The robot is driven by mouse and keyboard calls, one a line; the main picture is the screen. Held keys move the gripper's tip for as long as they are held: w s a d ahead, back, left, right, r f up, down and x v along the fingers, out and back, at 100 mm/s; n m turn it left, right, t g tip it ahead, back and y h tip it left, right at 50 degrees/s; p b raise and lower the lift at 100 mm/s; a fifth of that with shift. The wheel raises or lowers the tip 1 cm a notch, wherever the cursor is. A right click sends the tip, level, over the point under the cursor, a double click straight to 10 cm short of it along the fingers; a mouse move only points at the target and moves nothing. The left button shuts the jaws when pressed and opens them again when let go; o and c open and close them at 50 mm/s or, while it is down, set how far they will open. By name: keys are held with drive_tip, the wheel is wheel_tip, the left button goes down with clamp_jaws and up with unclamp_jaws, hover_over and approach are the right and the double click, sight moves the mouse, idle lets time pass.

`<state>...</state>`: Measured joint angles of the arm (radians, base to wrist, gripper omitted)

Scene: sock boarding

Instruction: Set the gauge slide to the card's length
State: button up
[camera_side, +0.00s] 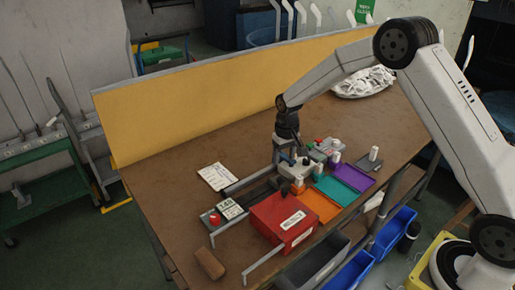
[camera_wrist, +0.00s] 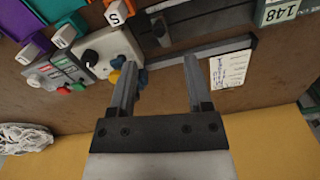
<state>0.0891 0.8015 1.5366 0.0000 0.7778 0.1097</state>
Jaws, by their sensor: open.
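My gripper (camera_wrist: 160,62) is open and empty, its two fingers apart over the brown bench beside the gauge's grey rail (camera_wrist: 205,50). In the side view my gripper (camera_side: 288,152) is low over the bench, behind the pale dial box. The white card (camera_wrist: 229,70) lies flat right of the fingers; its writing is too small to read. It also shows in the side view (camera_side: 217,176). A display reading 148 (camera_side: 231,209) stands at the rail's near end. A dark block (camera_wrist: 157,28) is on the gauge, possibly the slide; I cannot tell surely.
A pale box with knobs (camera_wrist: 105,50) is close left of the fingers. A red box (camera_side: 270,212), orange tray (camera_side: 317,206), teal tray (camera_side: 335,190) and purple tray (camera_side: 354,176) line the near side. A yellow panel (camera_side: 190,105) stands behind. Bench around the card is clear.

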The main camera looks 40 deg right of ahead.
sight(280, 178)
drive_tip(key=shift+w+d+f, duration=0.25)
drive_tip(key=shift+w+f, duration=0.25)
drive_tip(key=shift+w+d+f, duration=0.2)
drive_tip(key=shift+w+f, duration=0.25)
drive_tip(key=shift+w, duration=0.05)
drive_tip(key=shift+f, duration=0.15)
drive_tip(key=shift+f, duration=3.7)
clamp_jaws()
